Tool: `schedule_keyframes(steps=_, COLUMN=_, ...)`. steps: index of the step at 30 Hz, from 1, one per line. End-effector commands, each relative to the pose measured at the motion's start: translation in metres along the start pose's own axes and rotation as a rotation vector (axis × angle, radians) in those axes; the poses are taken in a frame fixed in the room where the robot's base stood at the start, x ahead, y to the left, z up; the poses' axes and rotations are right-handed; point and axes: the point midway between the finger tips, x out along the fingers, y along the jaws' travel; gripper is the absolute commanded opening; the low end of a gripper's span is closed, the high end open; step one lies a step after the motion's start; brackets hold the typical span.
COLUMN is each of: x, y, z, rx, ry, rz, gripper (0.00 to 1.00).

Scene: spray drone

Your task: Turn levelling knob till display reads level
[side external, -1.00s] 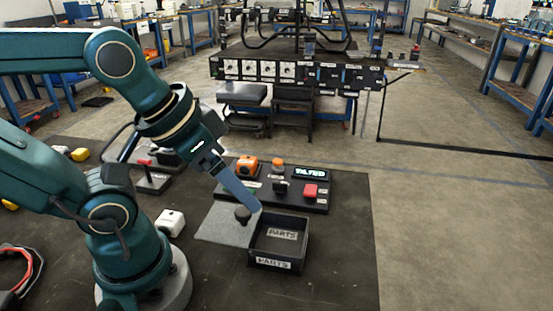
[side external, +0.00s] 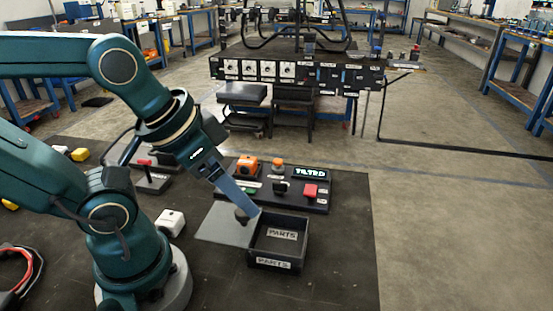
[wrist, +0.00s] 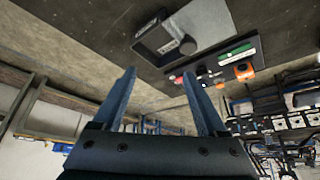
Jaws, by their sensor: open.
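The display (side external: 310,173) on the dark control panel (side external: 316,208) is lit and appears to read "TILTED". The panel carries a small dark knob (side external: 281,187), a red block (side external: 310,190), an orange unit (side external: 246,164) and an orange-topped button (side external: 277,165). I cannot tell for certain which part is the levelling knob. My gripper (side external: 252,211) is in front of the panel, above the parts box; its two blue fingers are apart with nothing between them in the wrist view (wrist: 157,75).
The open box labelled PARTS (side external: 276,263) stands in front of the panel. A grey plate (side external: 215,228) with a dark round knob (side external: 241,216) lies beside it. A white block (side external: 171,222) and a red-topped stand (side external: 152,180) are to the left. The mat's right side is clear.

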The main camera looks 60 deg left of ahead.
Motion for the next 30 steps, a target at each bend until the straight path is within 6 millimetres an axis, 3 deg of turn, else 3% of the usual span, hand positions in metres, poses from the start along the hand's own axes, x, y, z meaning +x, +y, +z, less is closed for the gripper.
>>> schedule_keyframes(steps=9, x=-0.001, y=0.000, z=0.001, rx=-0.030, ry=-0.005, rz=0.000, gripper=0.75)
schedule_keyframes(steps=18, x=-0.013, y=-0.010, z=-0.056, rx=-0.222, ry=-0.023, rz=-0.025, gripper=0.75)
schedule_keyframes(steps=23, x=0.000, y=-0.026, z=-0.089, rx=-0.349, ry=-0.089, rz=-0.059, gripper=0.75)
schedule_keyframes(steps=30, x=0.044, y=-0.062, z=-0.126, rx=-0.537, ry=-0.208, rz=-0.117, gripper=0.75)
